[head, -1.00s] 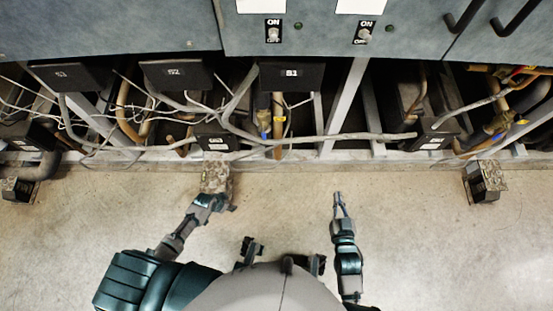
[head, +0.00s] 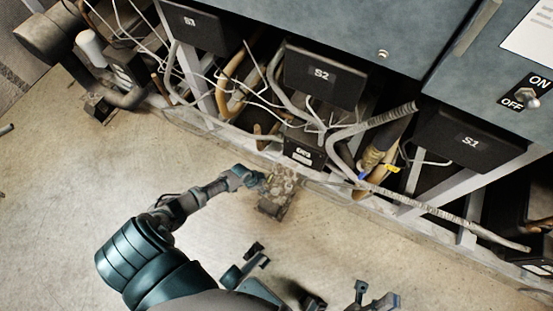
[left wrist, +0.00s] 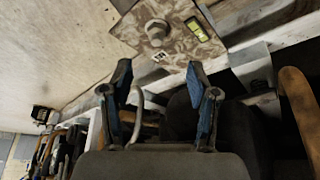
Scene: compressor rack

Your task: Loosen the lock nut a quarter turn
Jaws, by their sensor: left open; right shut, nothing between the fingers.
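My left gripper (head: 258,179) reaches in from the left in the head view, at the left side of a mottled brown mounting block (head: 274,205). In the left wrist view my left gripper (left wrist: 160,85) is open, its two blue-faced fingers apart and nothing between them. Just beyond the fingertips is the mottled plate (left wrist: 185,45). A hex nut (left wrist: 157,31) with a round stud end stands on the plate, apart from the fingers. The nut cannot be made out in the head view.
A yellow-green bubble level (left wrist: 197,30) sits on the plate beside the nut. Pipes and loose white cables run under the blue cabinet (head: 400,30), with black boxes marked S2 (head: 322,78) and S1 (head: 468,138).

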